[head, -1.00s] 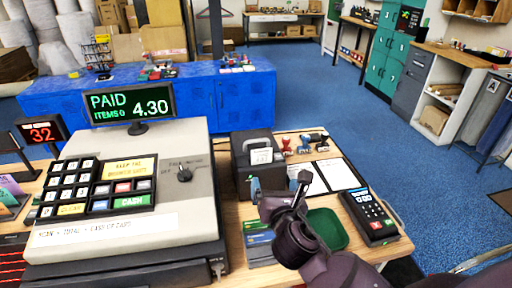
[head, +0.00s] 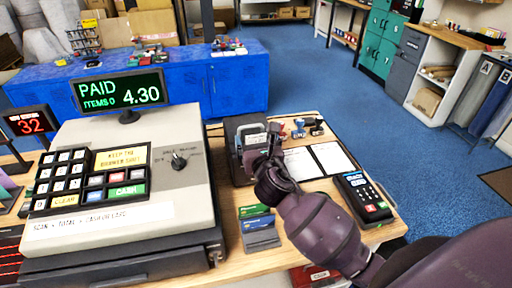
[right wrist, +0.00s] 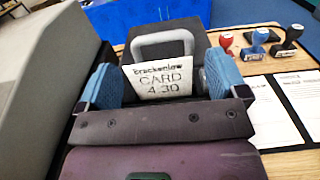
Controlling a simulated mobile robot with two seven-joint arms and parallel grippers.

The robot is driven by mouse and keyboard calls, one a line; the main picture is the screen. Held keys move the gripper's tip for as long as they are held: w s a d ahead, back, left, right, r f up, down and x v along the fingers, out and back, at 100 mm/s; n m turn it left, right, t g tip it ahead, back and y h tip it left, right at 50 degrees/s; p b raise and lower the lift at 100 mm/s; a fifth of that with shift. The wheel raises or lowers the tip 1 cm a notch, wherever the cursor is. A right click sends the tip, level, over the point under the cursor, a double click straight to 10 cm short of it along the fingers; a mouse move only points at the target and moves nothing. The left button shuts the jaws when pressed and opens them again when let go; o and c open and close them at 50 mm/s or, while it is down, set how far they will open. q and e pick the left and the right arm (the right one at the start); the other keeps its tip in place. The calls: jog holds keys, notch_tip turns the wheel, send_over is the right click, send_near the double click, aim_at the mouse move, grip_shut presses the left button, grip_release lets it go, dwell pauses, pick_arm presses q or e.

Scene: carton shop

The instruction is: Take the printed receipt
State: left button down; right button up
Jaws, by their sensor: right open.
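The printed receipt (right wrist: 160,80) is a white slip reading "Brackenlow CARD 4.30". It stands upright at the front of the dark grey printer (head: 236,158); in the head view the receipt (head: 255,139) shows small, just above my gripper. My right gripper (right wrist: 162,82) is open, with one blue fingertip on each side of the slip and gaps to both edges. The slip's lower edge is hidden behind the gripper body. In the head view my right gripper (head: 262,158) is right in front of the printer. My left gripper is not in view.
The big cash register (head: 125,190) stands close on the left; its display (head: 120,92) reads PAID 4.30. A card terminal (head: 362,197) and white papers (head: 318,160) lie to the right. Stamps (head: 308,127) stand behind.

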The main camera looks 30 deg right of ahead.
jog(key=shift+x, duration=1.15)
jog(key=c, duration=1)
jog(key=shift+c, duration=0.2)
